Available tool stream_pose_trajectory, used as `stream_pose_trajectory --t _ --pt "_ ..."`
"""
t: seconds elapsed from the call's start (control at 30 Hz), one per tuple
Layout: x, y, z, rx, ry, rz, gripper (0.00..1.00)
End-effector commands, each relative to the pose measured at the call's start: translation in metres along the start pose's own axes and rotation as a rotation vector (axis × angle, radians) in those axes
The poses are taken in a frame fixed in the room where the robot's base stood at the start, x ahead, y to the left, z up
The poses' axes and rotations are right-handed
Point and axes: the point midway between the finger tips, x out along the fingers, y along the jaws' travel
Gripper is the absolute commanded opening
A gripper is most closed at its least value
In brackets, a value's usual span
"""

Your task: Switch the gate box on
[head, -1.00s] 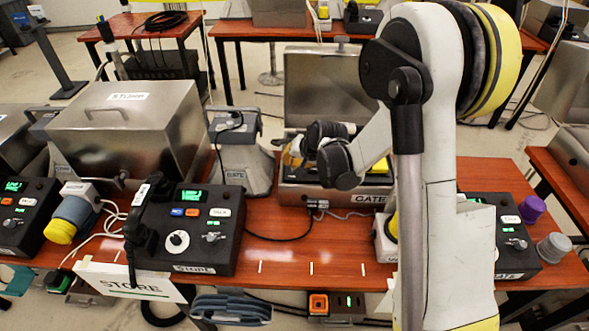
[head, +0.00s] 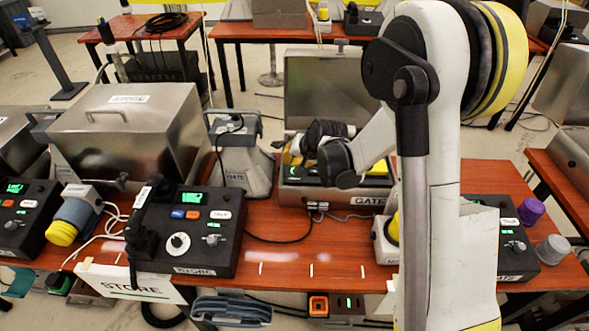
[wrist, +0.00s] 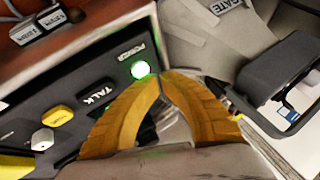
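The gate box (head: 300,190) is a metal case with its lid (head: 325,88) standing open and a GATE label on its front. In the wrist view its dark panel (wrist: 60,100) carries a round POWER button (wrist: 140,69), glowing green. My gripper (wrist: 160,77) has its yellow fingers together at the tips, with nothing seen between them. The tips are right beside the lit button; whether they touch it I cannot tell. In the head view my wrist hides much of the box's inside. The TALK key (wrist: 96,93) and a yellow button (wrist: 58,116) show on the panel.
A closed metal STORE case (head: 130,130) and a black STORE phone unit (head: 190,232) stand to the left. A GATE-labelled grey stand (head: 240,160) is close left of the gate box.

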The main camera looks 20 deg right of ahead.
Motion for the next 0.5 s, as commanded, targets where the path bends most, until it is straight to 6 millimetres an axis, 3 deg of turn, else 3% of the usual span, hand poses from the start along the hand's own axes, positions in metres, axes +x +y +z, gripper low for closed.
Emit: stream_pose_trajectory --t 0.5 --pt "-0.044 -0.024 -0.024 0.0 0.0 0.0 0.0"
